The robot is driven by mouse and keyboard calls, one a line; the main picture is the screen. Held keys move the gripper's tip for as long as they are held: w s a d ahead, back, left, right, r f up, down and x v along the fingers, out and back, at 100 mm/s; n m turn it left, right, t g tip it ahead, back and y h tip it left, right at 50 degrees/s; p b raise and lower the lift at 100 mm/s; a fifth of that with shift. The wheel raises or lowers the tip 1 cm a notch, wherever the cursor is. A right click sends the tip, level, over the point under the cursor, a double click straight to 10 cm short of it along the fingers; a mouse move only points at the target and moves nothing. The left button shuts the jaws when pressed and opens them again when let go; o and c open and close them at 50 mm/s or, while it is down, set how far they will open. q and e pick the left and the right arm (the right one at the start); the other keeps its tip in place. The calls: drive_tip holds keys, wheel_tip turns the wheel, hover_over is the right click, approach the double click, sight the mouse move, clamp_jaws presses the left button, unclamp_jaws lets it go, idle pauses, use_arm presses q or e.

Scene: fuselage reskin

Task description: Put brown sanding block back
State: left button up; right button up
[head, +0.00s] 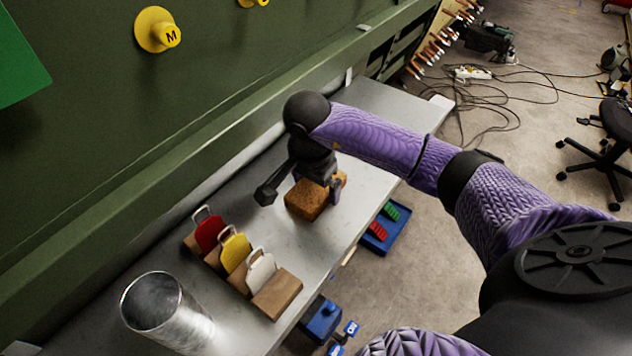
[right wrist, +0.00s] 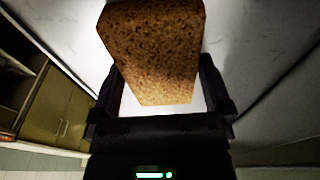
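The brown sanding block (head: 306,201), a speckled cork-coloured brick, is at my right gripper (head: 322,186) over the grey bench. In the right wrist view the block (right wrist: 153,50) sits between the two fingers of the right gripper (right wrist: 162,75), which meet its sides. The gripper is shut on it. I cannot tell whether the block touches the bench or hangs just above it. My left gripper is not in view.
A brown rack (head: 277,295) with red, yellow and white handled pieces stands left of the block. A metal cup (head: 165,310) stands nearer. A green panel (head: 90,150) borders the bench (head: 372,105). A blue tray (head: 397,232) lies beyond its right edge.

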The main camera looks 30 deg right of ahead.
sight(311, 189)
drive_tip(key=shift+r, duration=0.1)
wheel_tip(311, 189, up, 12)
drive_tip(key=a+p, duration=0.1)
drive_tip(key=p, duration=0.1)
drive_tip(key=shift+s+a, duration=0.2)
